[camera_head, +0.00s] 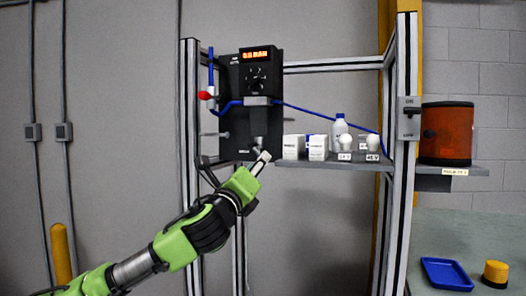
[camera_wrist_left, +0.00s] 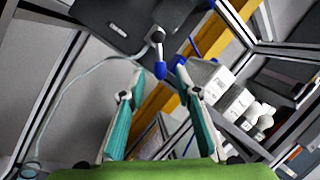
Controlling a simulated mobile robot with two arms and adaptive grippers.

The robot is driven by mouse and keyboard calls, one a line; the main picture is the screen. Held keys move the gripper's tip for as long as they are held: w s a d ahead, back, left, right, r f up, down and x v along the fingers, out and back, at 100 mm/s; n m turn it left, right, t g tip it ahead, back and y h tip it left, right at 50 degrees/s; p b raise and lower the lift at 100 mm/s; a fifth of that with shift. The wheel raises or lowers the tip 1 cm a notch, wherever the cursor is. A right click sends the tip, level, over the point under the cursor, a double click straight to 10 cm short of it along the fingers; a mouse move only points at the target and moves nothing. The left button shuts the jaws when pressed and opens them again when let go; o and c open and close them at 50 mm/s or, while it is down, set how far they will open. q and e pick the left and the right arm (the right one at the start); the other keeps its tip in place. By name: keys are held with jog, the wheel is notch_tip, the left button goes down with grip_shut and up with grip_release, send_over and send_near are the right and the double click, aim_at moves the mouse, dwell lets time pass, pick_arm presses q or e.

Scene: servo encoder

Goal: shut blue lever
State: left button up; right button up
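The blue lever (camera_wrist_left: 160,70) shows in the left wrist view as a short grey stem with a blue tip, hanging from the underside of a black unit (camera_wrist_left: 118,26). My left gripper (camera_wrist_left: 160,76) is open, with one finger on each side of the blue tip. Both fingers look apart from it, though depth is hard to judge. In the head view my left gripper (camera_head: 257,160) is at the bottom of the black unit (camera_head: 233,128), and the blue tip is not clear there. My right gripper is not in view.
An orange-brown box (camera_head: 446,133) stands at right. A blue tray (camera_head: 446,274) lies lower right.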

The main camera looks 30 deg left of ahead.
aim_at(259, 153)
pick_arm(q)
jog(key=shift+p+x, duration=0.75)
jog(key=shift+x, duration=1.65)
grip_shut()
